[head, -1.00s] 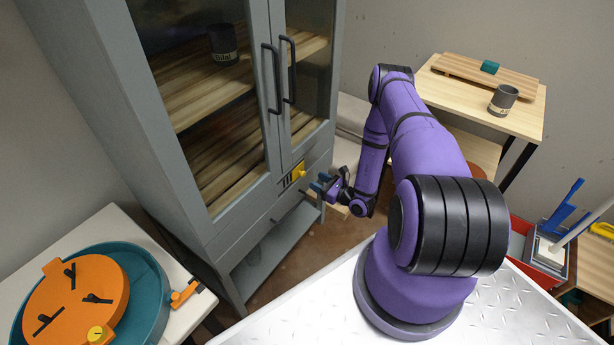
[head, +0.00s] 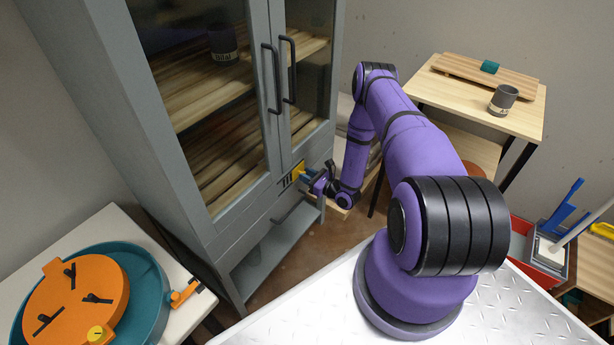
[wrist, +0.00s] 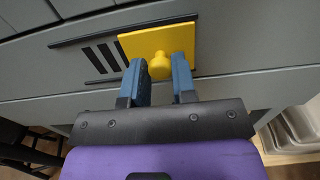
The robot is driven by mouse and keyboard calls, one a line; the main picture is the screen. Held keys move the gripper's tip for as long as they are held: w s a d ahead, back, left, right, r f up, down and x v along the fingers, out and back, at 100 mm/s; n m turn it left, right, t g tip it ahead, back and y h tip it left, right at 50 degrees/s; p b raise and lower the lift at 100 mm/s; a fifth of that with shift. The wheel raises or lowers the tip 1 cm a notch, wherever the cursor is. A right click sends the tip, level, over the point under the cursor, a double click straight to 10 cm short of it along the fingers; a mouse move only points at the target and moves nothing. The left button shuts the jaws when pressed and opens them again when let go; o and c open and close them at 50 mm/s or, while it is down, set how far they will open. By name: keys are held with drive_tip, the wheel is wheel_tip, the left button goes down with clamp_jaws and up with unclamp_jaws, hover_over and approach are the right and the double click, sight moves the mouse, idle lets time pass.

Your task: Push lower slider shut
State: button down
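The slider is a yellow plate (wrist: 130,44) with a round yellow knob (wrist: 160,66), on dark rails (wrist: 70,42) across the grey cabinet front. It sits at the right part of the rails, and several black slots (wrist: 105,57) show uncovered to its left. In the head view the yellow plate (head: 298,168) is partly behind my gripper (head: 314,180). In the wrist view my gripper (wrist: 161,80) has its blue fingers on both sides of the knob. I see no second slider.
The cabinet (head: 235,228) has glass doors with black handles (head: 272,80) above and another handle (head: 287,210) below the slider. A side table (head: 440,90) with a mug (head: 503,100) stands right of my arm. A white table (head: 115,222) with a teal tub (head: 150,295) is at left.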

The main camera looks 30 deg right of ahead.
drive_tip(key=shift+s+a, duration=0.4)
drive_tip(key=shift+a, duration=0.7)
drive_tip(key=shift+s+a, duration=0.4)
drive_tip(key=shift+a, duration=0.7)
drive_tip(key=shift+s+a, duration=0.4)
drive_tip(key=shift+a, duration=0.7)
drive_tip(key=c, duration=1)
unclamp_jaws()
drive_tip(key=shift+a, duration=0.1)
drive_tip(key=shift+o, duration=0.2)
drive_tip(key=shift+s+d, duration=0.2)
drive_tip(key=shift+s, duration=0.05)
drive_tip(key=v, duration=1)
drive_tip(key=shift+s, duration=0.15)
drive_tip(key=shift+s, duration=0.1)
